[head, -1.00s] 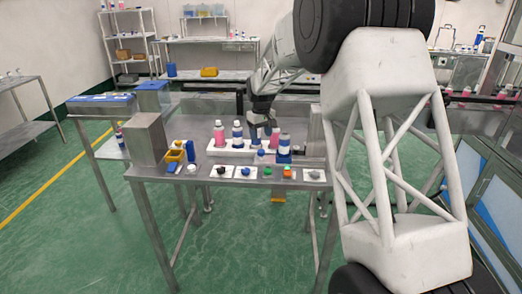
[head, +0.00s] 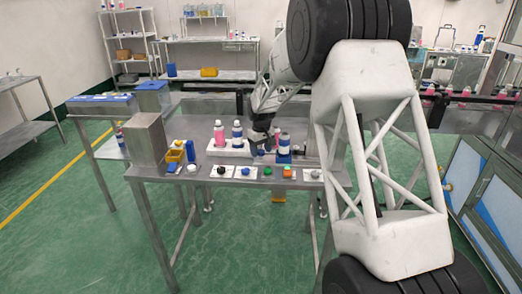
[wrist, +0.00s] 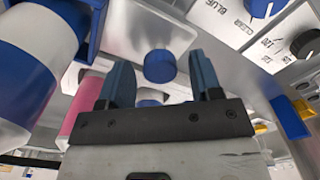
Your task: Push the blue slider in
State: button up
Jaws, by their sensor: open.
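My gripper (wrist: 159,65) is open, with its two dark blue fingers apart and nothing held between them. In the wrist view a round blue part (wrist: 159,67) on a pale block shows beyond the fingertips, between them; I cannot tell whether it is the slider. Another blue block (wrist: 290,117) sits at the right of that view. In the head view my gripper (head: 259,150) is low over the table, just left of a blue-and-white can (head: 284,140) on a blue base (head: 284,158). Which blue part is the slider is not clear.
A pink bottle (head: 219,134) and a blue-and-white bottle (head: 237,132) stand in a white rack left of my gripper. Several small panels with coloured knobs line the table's front edge. A dial panel (wrist: 270,25) is close at upper right in the wrist view. A grey box (head: 147,138) stands far left.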

grip_shut()
jog(key=shift+d, duration=6.3)
grip_release()
jog(key=shift+r, duration=0.15)
notch_tip(320, 180, up, 8)
jog(key=shift+f, duration=0.25)
